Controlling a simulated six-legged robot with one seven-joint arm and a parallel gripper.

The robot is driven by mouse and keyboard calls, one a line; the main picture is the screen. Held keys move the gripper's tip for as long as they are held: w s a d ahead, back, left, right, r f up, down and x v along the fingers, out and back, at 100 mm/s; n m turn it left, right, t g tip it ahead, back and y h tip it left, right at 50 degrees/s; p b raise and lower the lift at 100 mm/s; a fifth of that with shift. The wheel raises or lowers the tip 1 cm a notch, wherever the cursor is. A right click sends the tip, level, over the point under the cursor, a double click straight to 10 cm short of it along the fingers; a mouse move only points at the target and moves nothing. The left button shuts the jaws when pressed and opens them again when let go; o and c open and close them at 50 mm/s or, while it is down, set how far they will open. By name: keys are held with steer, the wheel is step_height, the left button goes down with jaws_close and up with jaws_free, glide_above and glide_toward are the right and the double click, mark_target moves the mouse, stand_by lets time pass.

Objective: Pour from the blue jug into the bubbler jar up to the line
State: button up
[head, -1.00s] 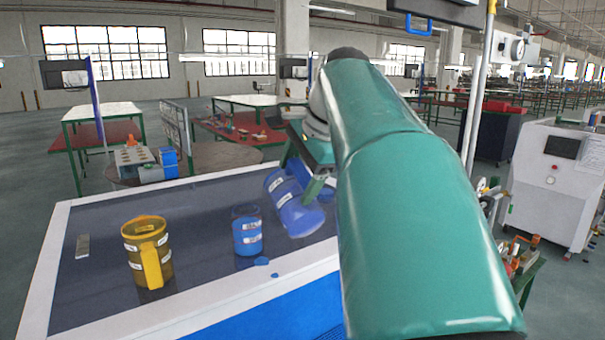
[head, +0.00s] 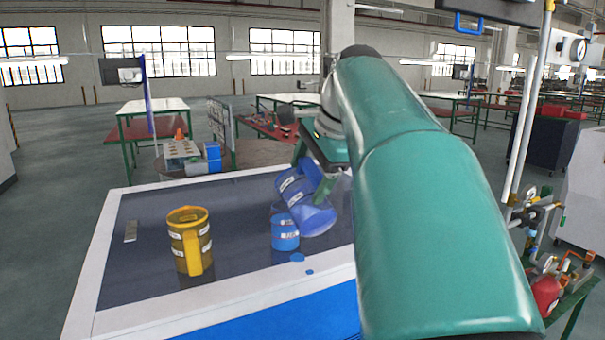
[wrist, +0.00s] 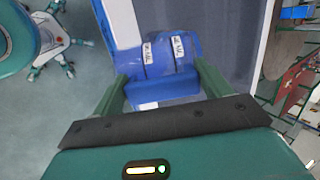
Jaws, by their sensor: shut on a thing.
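The blue jug (head: 313,212), with white labels, is tilted in my gripper (head: 326,182), its broad translucent end low and to the right. In the wrist view my gripper (wrist: 163,92) has its two green fingers on either side of the jug (wrist: 160,60). A small jar with blue contents (head: 285,234), which looks like the bubbler jar, stands upright on the dark table top. The jug overlaps the jar's upper right in the head view. The jar's rim and line are not clear, and I see no stream.
A yellow jug (head: 189,240) stands to the left on the table (head: 140,285), whose pale rim shows. Small blue patches (head: 297,257) lie on the table near the jar. A small grey plate (head: 130,231) lies at the far left. The table's left part is mostly clear.

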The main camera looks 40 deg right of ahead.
steer(key=shift+w+r+g, duration=0.4)
stand_by(2.1)
steer(key=shift+s+f+t, duration=0.3)
steer(key=shift+s+f, duration=0.05)
stand_by(0.3)
